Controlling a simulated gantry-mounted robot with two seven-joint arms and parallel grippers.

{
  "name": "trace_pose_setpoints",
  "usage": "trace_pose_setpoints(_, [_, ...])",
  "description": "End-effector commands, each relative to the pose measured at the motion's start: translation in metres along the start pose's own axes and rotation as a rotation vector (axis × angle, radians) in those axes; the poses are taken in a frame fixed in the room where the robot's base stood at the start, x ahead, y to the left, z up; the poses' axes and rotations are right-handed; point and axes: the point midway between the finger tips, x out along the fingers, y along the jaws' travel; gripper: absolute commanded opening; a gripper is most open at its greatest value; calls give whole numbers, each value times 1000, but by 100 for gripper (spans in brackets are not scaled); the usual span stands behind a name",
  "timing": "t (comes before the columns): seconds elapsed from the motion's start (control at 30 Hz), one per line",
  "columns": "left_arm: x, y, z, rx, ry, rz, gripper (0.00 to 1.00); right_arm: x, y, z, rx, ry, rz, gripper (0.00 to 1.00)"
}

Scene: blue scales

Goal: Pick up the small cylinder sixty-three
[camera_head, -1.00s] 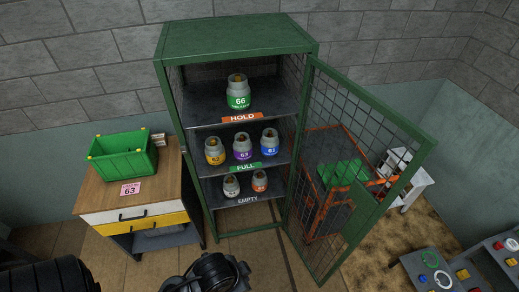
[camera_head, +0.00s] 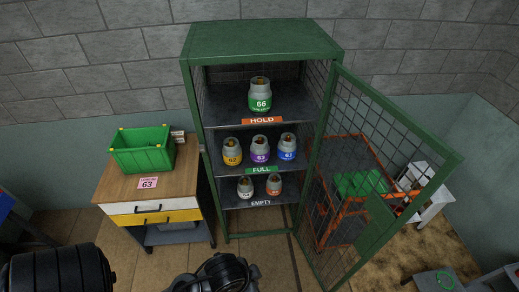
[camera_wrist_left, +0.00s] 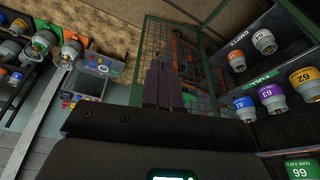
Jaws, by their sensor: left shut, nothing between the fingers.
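The small cylinder 63 (camera_head: 260,151) has a purple label and a grey top. It stands upright on the middle shelf, marked FULL, of the open green cabinet, between a yellow-labelled cylinder 62 (camera_head: 232,152) and a blue-labelled one (camera_head: 287,147). Cylinder 63 also shows in the left wrist view (camera_wrist_left: 273,97), at the right. My left gripper (camera_wrist_left: 165,75) is shut and empty in that view, with the shelves off to its right; it is well apart from the cylinder. My right gripper is not identifiable in either view.
The cabinet's mesh door (camera_head: 372,185) stands open to the right. A larger green-labelled cylinder 66 (camera_head: 260,95) is on the HOLD shelf; two small cylinders are on EMPTY. A wooden cart (camera_head: 184,185) with a green crate (camera_head: 143,150) and a pink 63 card (camera_head: 148,183) stands left.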

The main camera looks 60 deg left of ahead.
Motion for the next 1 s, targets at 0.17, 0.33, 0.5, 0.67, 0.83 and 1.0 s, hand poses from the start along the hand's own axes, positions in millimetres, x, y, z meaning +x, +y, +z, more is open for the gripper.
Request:
trace_pose_setpoints(0.17, [0,-1,0,5,-1,-4,0,0,0,0,0,0,0,43])
trace_pose_setpoints(0.33, [0,-3,1,11,-2,-8,0,0,0,0,2,1,-2,43])
trace_pose_setpoints(0.5, [0,-3,1,12,-2,-9,3,0,-1,-1,6,1,-4,43])
trace_pose_setpoints(0.67, [0,-3,1,11,-2,-9,28,0,-2,-1,9,2,-7,43])
trace_pose_setpoints(0.83, [0,-2,1,7,-1,-6,54,0,-2,-1,10,2,-8,43])
trace_pose_setpoints(1.0, [0,0,0,1,0,-1,80,0,-2,-1,9,2,-7,43])
